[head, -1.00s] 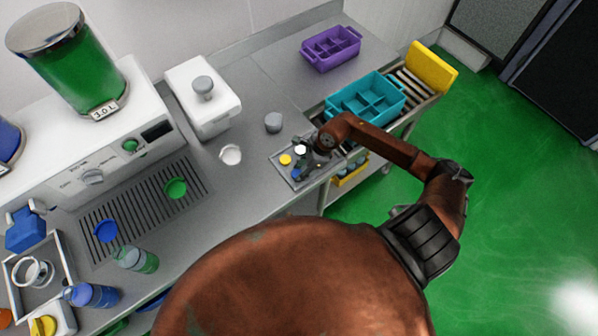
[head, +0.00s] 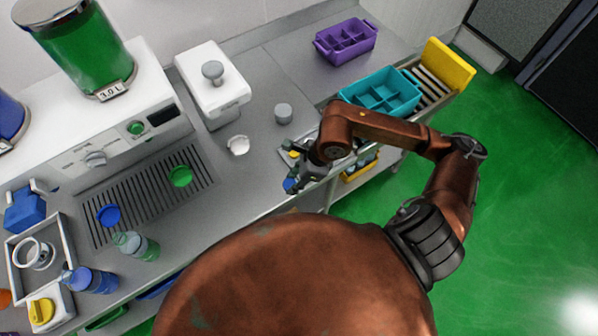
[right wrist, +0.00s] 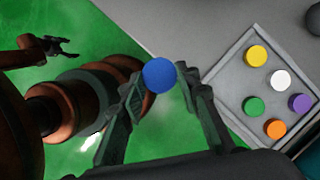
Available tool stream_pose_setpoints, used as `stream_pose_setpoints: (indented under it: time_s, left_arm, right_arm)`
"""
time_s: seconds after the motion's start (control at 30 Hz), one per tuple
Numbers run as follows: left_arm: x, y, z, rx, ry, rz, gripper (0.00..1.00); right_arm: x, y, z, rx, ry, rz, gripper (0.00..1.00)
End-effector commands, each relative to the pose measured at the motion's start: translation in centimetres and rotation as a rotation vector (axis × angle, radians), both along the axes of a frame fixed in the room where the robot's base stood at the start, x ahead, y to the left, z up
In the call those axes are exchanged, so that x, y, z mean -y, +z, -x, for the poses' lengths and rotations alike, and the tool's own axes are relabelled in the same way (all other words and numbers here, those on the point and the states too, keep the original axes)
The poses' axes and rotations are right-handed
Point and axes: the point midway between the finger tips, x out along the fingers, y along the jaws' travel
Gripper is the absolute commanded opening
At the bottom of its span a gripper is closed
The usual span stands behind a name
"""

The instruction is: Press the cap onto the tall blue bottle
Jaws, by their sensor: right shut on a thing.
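My right gripper (head: 297,181) is shut on a blue cap (head: 289,185), held over the bench's front edge. In the right wrist view the blue cap (right wrist: 160,75) sits between the fingertips of the right gripper (right wrist: 158,82), clear of the cap tray. The tall blue bottle (head: 95,281) stands uncapped at the lower left of the head view, far from this gripper. My left gripper (right wrist: 60,47) shows small at the upper left of the right wrist view, apparently empty; its opening is unclear. It is not in the head view.
The cap tray (right wrist: 221,78) holds yellow, white, green, purple and orange caps. A green bottle (head: 147,250) stands beside the blue one.

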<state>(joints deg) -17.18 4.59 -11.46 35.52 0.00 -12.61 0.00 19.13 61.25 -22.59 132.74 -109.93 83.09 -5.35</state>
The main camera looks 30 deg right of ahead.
Motion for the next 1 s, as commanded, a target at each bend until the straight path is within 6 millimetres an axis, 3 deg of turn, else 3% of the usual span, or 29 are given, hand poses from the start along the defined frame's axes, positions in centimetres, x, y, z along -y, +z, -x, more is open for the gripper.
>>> stream_pose_setpoints:
  time_s: [0.67, 0.87, 1.0]
  left_arm:
    - [0.0, -0.2, 0.0, 0.000, 0.000, 0.000, 0.68]
    - [0.0, -0.5, 0.1, -0.001, 0.000, 0.000, 0.68]
    - [0.0, -0.7, 0.1, -0.002, 0.000, 0.000, 0.68]
  right_arm:
    - [-0.5, 0.1, 0.2, -0.003, 0.054, 0.001, 0.20]
    - [-0.1, -0.7, -0.9, -0.003, 0.329, 0.000, 0.20]
    - [0.2, -1.1, -1.9, -0.002, 0.617, -0.001, 0.20]
